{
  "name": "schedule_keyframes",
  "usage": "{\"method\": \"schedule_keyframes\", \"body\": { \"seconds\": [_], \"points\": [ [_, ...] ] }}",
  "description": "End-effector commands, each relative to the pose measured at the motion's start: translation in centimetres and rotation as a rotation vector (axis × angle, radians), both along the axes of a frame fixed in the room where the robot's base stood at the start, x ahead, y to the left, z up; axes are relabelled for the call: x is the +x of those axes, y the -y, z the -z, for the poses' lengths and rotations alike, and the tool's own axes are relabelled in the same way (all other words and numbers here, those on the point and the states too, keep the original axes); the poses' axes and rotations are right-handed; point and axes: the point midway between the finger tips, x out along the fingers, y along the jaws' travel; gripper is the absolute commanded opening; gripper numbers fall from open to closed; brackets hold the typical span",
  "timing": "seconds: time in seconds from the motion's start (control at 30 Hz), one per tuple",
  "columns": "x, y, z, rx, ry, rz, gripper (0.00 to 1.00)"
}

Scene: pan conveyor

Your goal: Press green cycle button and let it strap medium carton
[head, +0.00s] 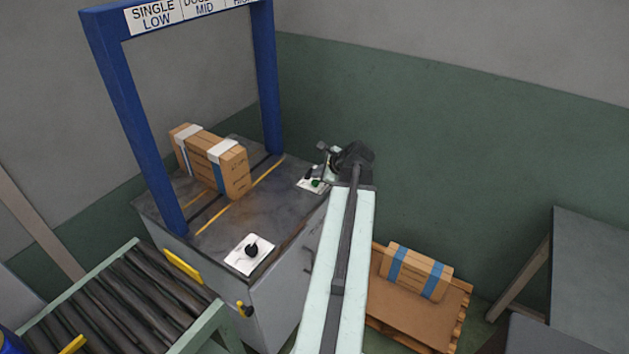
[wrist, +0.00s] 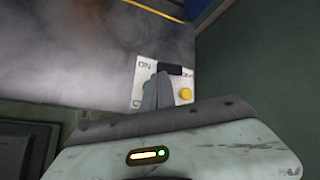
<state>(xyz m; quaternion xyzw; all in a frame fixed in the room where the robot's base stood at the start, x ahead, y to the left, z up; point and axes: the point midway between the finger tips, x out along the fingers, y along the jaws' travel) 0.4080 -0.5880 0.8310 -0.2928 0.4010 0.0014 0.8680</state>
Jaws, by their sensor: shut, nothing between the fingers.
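The medium carton (head: 212,163) stands on the strapping machine's dark table (head: 285,187), inside the blue arch (head: 124,110). It has blue bands around it and white pieces over its top edges. The green cycle button (head: 316,183) is on a small white panel at the table's far right corner. In the wrist view, only a sliver of the green button (wrist: 146,87) shows beside my fingers. My gripper (wrist: 158,88) is shut and empty, with its fingertips over the panel at the button. Whether they touch it cannot be told.
A yellow button (wrist: 185,93) and a black switch (wrist: 170,69) sit close to my fingers. A black knob (head: 252,250) is on the table's front plate. A roller conveyor (head: 120,308) stands at left. Another banded carton (head: 416,271) lies on a pallet (head: 460,318) at right.

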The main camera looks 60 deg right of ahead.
Motion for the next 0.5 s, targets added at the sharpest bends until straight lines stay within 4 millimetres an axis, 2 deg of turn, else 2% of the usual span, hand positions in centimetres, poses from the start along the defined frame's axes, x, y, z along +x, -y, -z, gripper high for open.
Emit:
{"method": "schedule_keyframes", "body": {
  "seconds": [0.27, 0.5],
  "points": [
    [0.0, 0.0, -0.2, 0.000, 0.000, 0.000, 0.00],
    [0.0, 0.0, -2.6, 0.000, 0.000, 0.000, 0.00]
  ]
}}
